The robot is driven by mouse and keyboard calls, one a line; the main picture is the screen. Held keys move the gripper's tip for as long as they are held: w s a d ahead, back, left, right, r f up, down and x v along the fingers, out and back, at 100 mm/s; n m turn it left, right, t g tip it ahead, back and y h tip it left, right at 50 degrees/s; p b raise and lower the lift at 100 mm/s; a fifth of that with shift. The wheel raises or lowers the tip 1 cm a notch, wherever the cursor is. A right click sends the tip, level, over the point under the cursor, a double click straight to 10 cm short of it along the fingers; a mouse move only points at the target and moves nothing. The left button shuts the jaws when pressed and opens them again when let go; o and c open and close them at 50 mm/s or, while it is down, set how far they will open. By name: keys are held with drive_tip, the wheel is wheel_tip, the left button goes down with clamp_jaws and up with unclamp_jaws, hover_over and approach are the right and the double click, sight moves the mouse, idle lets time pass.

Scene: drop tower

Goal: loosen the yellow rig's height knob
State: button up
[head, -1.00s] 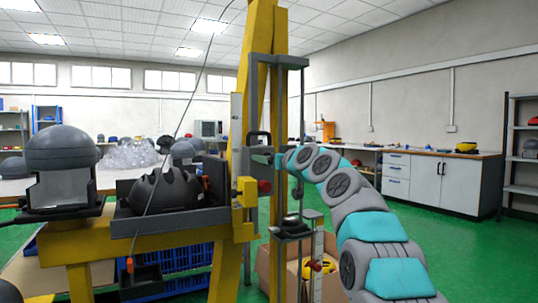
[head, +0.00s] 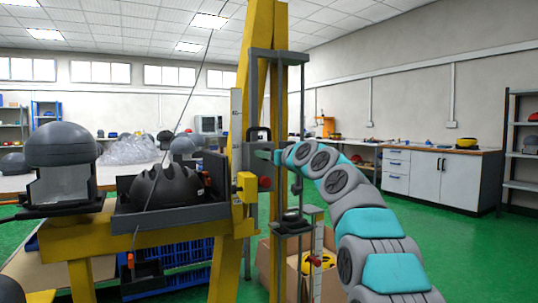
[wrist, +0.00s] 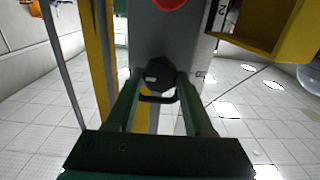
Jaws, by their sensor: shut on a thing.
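The yellow rig (head: 226,265) stands at left centre in the head view, with a tall yellow post and a height scale. A black faceted height knob (wrist: 160,74) shows in the wrist view on a grey plate with scale marks. My gripper (wrist: 158,82) is shut on it, one dark green finger on each side. In the head view my gripper (head: 264,155) reaches the post from the right, and its fingertips are partly hidden. A red knob (head: 264,184) sits just below it; it also shows at the top edge of the wrist view (wrist: 170,3).
A black helmet (head: 165,187) lies in the rig's grey tray, left of the post. A grey headform (head: 62,145) stands further left. A cardboard box (head: 325,270) stands behind the rig's base. Green floor is open at right, before the white cabinets (head: 440,175).

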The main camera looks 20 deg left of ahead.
clamp_jaws()
drive_tip(key=shift+m, duration=0.3)
drive_tip(key=shift+w+d+f+m+p, duration=0.1)
drive_tip(key=shift+m+p, duration=1.6)
drive_tip(key=shift+m, duration=2.65)
drive_tip(key=shift+w+d+f+m+p, duration=0.1)
drive_tip(key=shift+m+p, duration=1.55)
drive_tip(key=shift+m, duration=2.7)
